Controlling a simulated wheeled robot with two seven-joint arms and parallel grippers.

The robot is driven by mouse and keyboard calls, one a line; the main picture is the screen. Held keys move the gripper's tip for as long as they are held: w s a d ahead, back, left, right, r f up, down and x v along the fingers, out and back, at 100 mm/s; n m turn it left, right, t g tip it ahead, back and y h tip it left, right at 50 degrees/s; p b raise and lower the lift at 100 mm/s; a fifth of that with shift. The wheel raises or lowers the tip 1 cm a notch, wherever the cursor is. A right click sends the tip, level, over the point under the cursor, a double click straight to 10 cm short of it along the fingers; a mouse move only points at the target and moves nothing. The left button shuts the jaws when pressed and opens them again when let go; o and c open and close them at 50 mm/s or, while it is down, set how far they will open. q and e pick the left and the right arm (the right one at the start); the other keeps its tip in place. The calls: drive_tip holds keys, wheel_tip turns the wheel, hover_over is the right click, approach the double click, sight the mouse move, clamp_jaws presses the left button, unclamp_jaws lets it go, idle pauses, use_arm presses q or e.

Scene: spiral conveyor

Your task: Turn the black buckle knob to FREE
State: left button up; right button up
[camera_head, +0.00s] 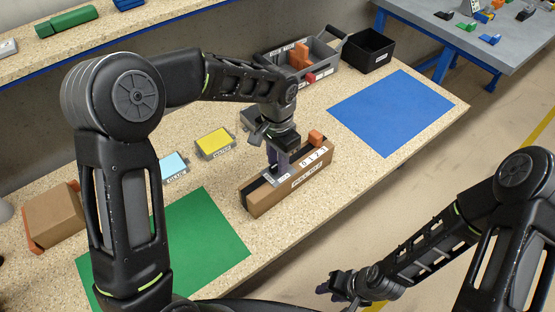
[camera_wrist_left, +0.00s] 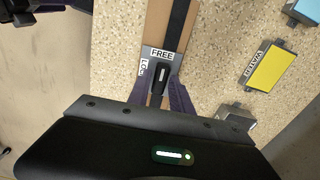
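The black buckle knob (camera_wrist_left: 158,84) sits on a grey plate (camera_wrist_left: 174,72) on top of the long brown box (camera_head: 264,198). The plate reads FREE at its top and LOCK at its left in the left wrist view. The knob's long shape runs nearly straight up the picture, its white-marked end near FREE. My left gripper (camera_head: 278,165) is above the box, its purple fingers (camera_wrist_left: 164,98) on either side of the knob, apart; contact is unclear. In the head view it hides the knob. My right gripper (camera_head: 336,288) hangs off the table, far from the box; its opening is unclear.
A blue mat (camera_head: 395,110) and green mat (camera_head: 190,245) lie on the speckled table. Yellow (camera_head: 213,142) and light-blue (camera_head: 174,166) blocks stand left of the box. A grey tray (camera_head: 325,62) and black bin (camera_head: 370,52) stand behind. A cardboard box (camera_head: 55,217) is left.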

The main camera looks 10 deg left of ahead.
use_arm(q)
drive_tip(key=shift+o, duration=1.3)
wheel_tip(320, 180, up, 8)
drive_tip(key=shift+f+b, duration=0.1)
drive_tip(key=shift+b, duration=0.25)
